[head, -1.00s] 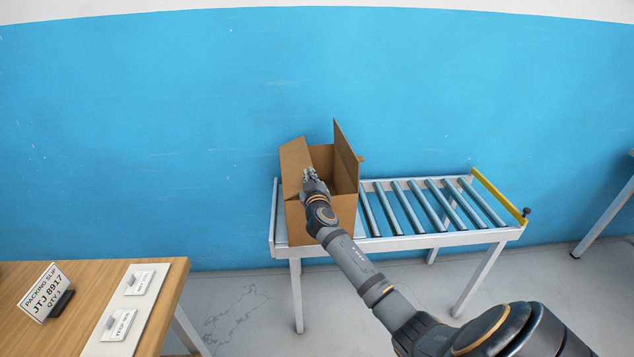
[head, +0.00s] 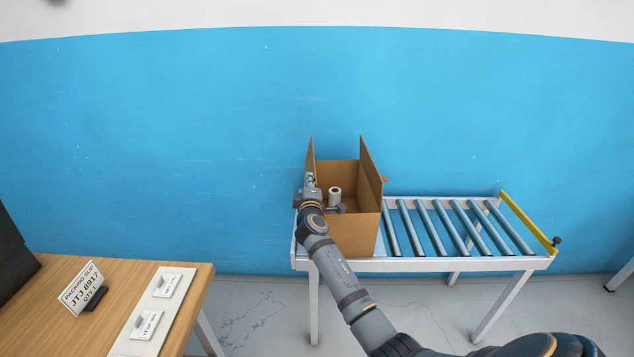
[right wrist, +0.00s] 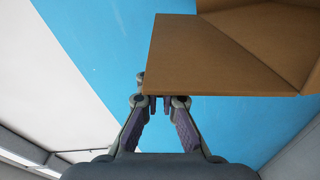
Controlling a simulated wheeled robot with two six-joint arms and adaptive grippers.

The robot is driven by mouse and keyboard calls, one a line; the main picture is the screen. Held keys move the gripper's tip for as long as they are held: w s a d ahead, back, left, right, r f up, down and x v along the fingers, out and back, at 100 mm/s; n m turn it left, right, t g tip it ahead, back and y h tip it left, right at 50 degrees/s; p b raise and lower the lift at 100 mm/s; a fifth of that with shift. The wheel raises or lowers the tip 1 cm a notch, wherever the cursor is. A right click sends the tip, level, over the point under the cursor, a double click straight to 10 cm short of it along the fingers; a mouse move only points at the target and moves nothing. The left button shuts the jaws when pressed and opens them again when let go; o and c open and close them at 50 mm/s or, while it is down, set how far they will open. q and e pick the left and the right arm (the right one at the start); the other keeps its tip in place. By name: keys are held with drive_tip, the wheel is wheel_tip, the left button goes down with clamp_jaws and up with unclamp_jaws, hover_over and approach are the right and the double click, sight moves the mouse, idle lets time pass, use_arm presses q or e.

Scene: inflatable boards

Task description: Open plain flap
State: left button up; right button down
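An open brown cardboard box (head: 352,238) stands at the left end of the roller conveyor. Its right flap (head: 371,173) stands up, and its left flap (head: 310,155) shows as a narrow upright strip. I cannot tell which flap is the plain one. My right gripper (head: 310,181) is at the left flap, over the box's left side. In the right wrist view my right gripper (right wrist: 161,104) has its fingertips close together, just below the edge of a brown cardboard panel (right wrist: 215,60); contact is unclear. My left gripper is out of view.
A white roll (head: 335,194) stands inside the box. The conveyor's rollers (head: 450,225) are clear to the right, ending at a yellow bar (head: 528,222). A wooden table (head: 50,325) with a packing slip sign (head: 82,287) is at the lower left.

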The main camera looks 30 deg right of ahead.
drive_tip(key=shift+w+a+f+n+b, duration=0.1)
drive_tip(key=shift+w+a+n+b, duration=0.15)
drive_tip(key=shift+a, duration=0.25)
drive_tip(key=shift+w+a+n+b, duration=0.15)
drive_tip(key=shift+w+a+n, duration=0.15)
drive_tip(key=shift+a, duration=0.2)
drive_tip(key=shift+a+f, duration=0.1)
drive_tip(key=shift+f, duration=0.1)
idle(0.9)
drive_tip(key=c, duration=1.5)
unclamp_jaws()
drive_tip(key=shift+r, duration=0.1)
drive_tip(key=v, duration=1.2)
